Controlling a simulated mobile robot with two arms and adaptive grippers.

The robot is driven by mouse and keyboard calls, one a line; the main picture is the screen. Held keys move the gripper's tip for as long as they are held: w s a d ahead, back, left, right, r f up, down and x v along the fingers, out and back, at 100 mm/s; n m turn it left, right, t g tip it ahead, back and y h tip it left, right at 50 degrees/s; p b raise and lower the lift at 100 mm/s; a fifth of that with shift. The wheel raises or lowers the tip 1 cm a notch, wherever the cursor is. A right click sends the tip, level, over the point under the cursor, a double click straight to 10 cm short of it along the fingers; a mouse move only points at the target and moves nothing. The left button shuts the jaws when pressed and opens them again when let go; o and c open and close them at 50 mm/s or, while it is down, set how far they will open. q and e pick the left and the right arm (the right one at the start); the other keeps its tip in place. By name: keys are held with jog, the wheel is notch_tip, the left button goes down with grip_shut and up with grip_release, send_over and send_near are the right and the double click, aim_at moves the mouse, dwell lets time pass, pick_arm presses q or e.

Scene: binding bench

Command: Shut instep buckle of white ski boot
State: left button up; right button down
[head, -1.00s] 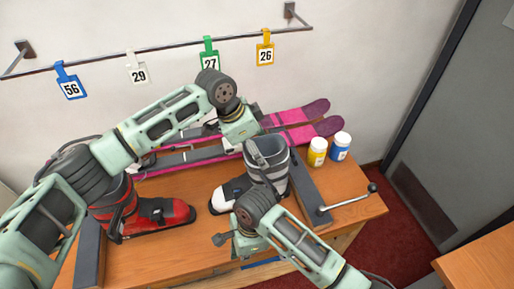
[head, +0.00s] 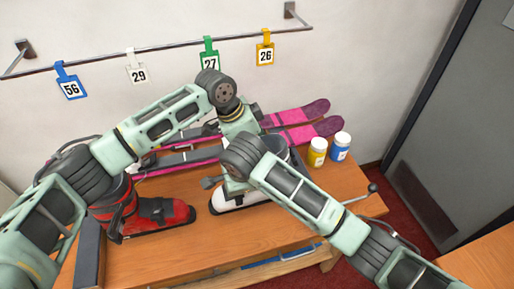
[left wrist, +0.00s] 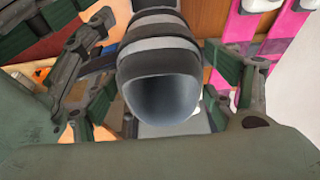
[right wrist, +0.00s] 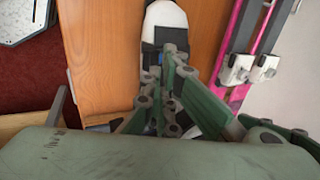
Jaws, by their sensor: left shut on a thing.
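The white ski boot (head: 222,200) stands on the wooden bench, toe to the left. In the head view my right arm covers most of it. My left gripper (left wrist: 160,85) is shut on the boot's dark grey upper shaft (left wrist: 160,60), one finger on each side. My right gripper (head: 209,183) is over the boot's instep, fingertips drawn together. In the right wrist view the fingers (right wrist: 165,75) lie over the boot just behind its white toe (right wrist: 163,20). The instep buckle is hidden behind the fingers, so I cannot tell how its lever lies.
A red ski boot (head: 160,211) stands to the left on the bench (head: 190,238). Pink skis (head: 300,115) lie behind. A yellow jar (head: 317,152) and a blue jar (head: 340,146) stand at the back right. The bench front is clear.

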jog(key=shift+x, duration=2.1)
jog(key=shift+s+d+f, duration=0.1)
jog(key=shift+s+f, duration=0.3)
jog(key=shift+f, duration=0.15)
jog(key=shift+s+d+f, duration=0.1)
jog(key=shift+s+f, duration=0.25)
jog(key=shift+f, duration=0.35)
jog(key=shift+s+d+f, duration=0.1)
jog(key=shift+s+f, duration=0.1)
jog(key=shift+f, duration=0.15)
